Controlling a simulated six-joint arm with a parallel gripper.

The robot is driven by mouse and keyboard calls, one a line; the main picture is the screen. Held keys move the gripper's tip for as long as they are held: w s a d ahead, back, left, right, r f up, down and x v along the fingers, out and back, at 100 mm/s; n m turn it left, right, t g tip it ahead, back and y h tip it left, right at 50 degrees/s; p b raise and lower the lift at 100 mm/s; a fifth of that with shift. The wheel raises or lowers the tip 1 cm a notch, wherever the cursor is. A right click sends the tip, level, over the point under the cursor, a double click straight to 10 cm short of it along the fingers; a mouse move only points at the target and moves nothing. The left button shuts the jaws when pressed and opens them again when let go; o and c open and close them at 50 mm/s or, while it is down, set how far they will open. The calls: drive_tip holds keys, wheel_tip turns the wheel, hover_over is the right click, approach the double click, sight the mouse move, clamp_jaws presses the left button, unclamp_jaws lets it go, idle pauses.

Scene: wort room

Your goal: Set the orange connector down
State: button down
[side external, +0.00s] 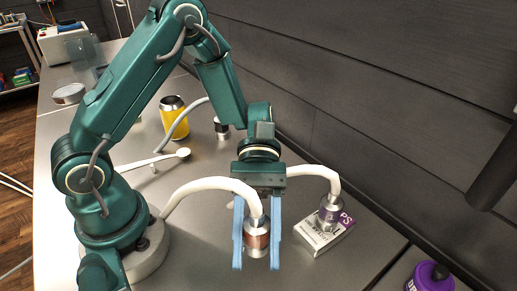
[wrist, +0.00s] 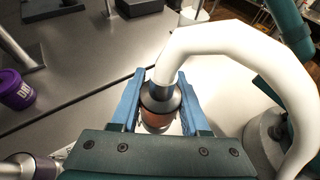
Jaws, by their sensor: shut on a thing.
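The orange connector (side external: 257,240) is a silver metal fitting with an orange-brown band, at the end of a thick white hose (side external: 205,184). My gripper (side external: 256,263) is shut on it, with a blue finger on each side. The connector hangs upright at the front of the steel bench (side external: 200,265); whether its bottom touches the bench I cannot tell. In the wrist view the connector (wrist: 158,106) sits between the blue fingers, its hose (wrist: 235,50) arching up and right.
A purple-banded connector (side external: 331,212) on a white hose stands on a white and purple box (side external: 313,236), right of my gripper. A black-topped fitting (side external: 221,130), a yellow can (side external: 174,124) and a white spoon-like tool (side external: 160,160) are behind. A purple container (side external: 430,278) is front right.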

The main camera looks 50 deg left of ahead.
drive_tip(key=x, duration=0.5)
drive_tip(key=shift+w+d+f, duration=0.1)
drive_tip(key=shift+w+f, duration=0.25)
drive_tip(key=shift+w, duration=0.05)
drive_tip(key=shift+f, duration=2)
drive_tip(key=shift+c, duration=2)
unclamp_jaws()
drive_tip(key=shift+f, duration=0.1)
